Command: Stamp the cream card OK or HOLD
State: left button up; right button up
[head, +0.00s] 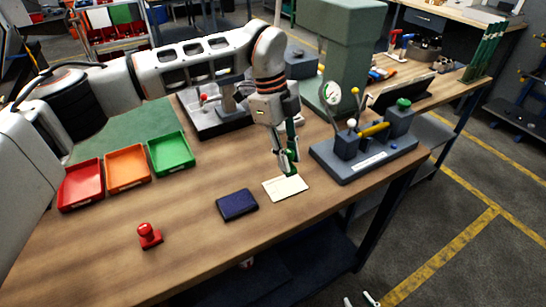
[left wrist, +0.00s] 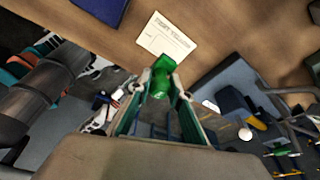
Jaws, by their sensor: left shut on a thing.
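The cream card (head: 286,188) lies flat on the wooden table. In the left wrist view the card (left wrist: 167,36) shows printed lines. My left gripper (head: 288,160) points down at the card's far edge, shut on a green stamp (head: 291,168). The stamp (left wrist: 160,78) sits between the fingers in the left wrist view. I cannot tell whether it touches the card. A red stamp (head: 149,236) stands on the table at the front left. A dark blue ink pad (head: 237,204) lies just left of the card. My right gripper (head: 360,300) shows only its parted fingertips at the bottom edge.
Red (head: 80,186), orange (head: 127,168) and green (head: 171,153) trays stand at the left. A grey gauge fixture (head: 362,158) stands close right of the card. The table front around the red stamp is clear.

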aim_at(287, 189)
pick_arm(q)
jog(key=shift+d+f, duration=0.1)
jog(key=shift+f, duration=0.4)
jog(key=shift+f+b, duration=0.55)
jog(key=shift+f, duration=0.2)
notch_tip(287, 189, down, 2)
jog(key=shift+f+b, duration=0.25)
jog(key=shift+b, duration=0.4)
jog(key=shift+f, duration=0.5)
pick_arm(e)
jog(key=shift+w+a+f+y, duration=0.15)
jog(key=shift+w+a, duration=0.05)
jog(key=shift+a, duration=0.25)
jog(key=shift+w+a+f+y, duration=0.1)
jog(key=shift+w+a+y, duration=0.1)
jog(key=shift+a, duration=0.2)
jog(key=shift+d+f, duration=0.1)
jog(key=shift+f, duration=0.1)
pick_arm(q)
jog(key=shift+f+b, duration=0.3)
jog(key=shift+b, duration=0.1)
jog(key=shift+f, duration=0.25)
pick_arm(e)
jog(key=shift+f, duration=0.25)
pick_arm(q)
jog(key=shift+f, duration=0.15)
pick_arm(e)
jog(key=shift+r, duration=0.1)
